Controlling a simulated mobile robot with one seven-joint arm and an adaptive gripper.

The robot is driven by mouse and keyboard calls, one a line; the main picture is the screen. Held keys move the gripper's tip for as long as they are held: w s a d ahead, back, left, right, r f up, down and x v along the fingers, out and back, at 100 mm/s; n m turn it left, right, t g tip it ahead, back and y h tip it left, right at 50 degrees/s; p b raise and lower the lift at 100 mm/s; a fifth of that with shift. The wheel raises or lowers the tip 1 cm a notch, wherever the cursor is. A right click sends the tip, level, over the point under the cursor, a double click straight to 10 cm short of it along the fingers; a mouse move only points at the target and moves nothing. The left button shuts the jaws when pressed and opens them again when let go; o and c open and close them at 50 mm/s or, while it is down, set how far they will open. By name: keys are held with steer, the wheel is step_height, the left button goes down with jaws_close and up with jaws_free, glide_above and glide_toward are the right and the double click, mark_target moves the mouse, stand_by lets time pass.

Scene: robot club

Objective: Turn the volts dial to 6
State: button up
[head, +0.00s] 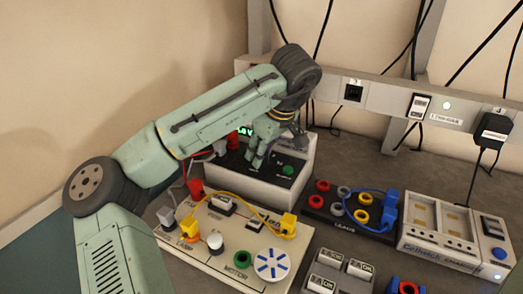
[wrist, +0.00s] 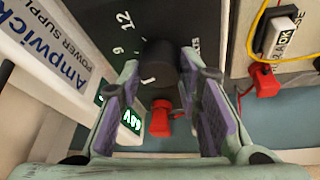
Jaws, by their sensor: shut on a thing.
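The volts dial is a black round knob (wrist: 163,68) on the dark face of the white Ampwick power supply (head: 250,185). In the wrist view my gripper (wrist: 161,72) has its two purple-padded fingers on either side of the knob, shut on it. A white pointer mark on the knob points to the lower left. The printed 12 and 9 show beside the knob; the 6 is not visible. The green display (wrist: 131,119) seems to read about 6.8V, seen at an angle. In the head view my gripper (head: 262,152) hides the dial.
Red plugs (wrist: 160,118) stand close to the knob and fingers. A cream motor board (head: 205,250) with a yellow lead lies in front. A black lead board (head: 325,210) and a Cellwick charger (head: 440,232) stand to the right. A socket rail (head: 385,98) runs behind.

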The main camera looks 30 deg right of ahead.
steer(key=shift+n, duration=0.5)
steer(key=o, duration=1.1)
steer(key=v, duration=1.2)
steer(key=shift+d, duration=0.3)
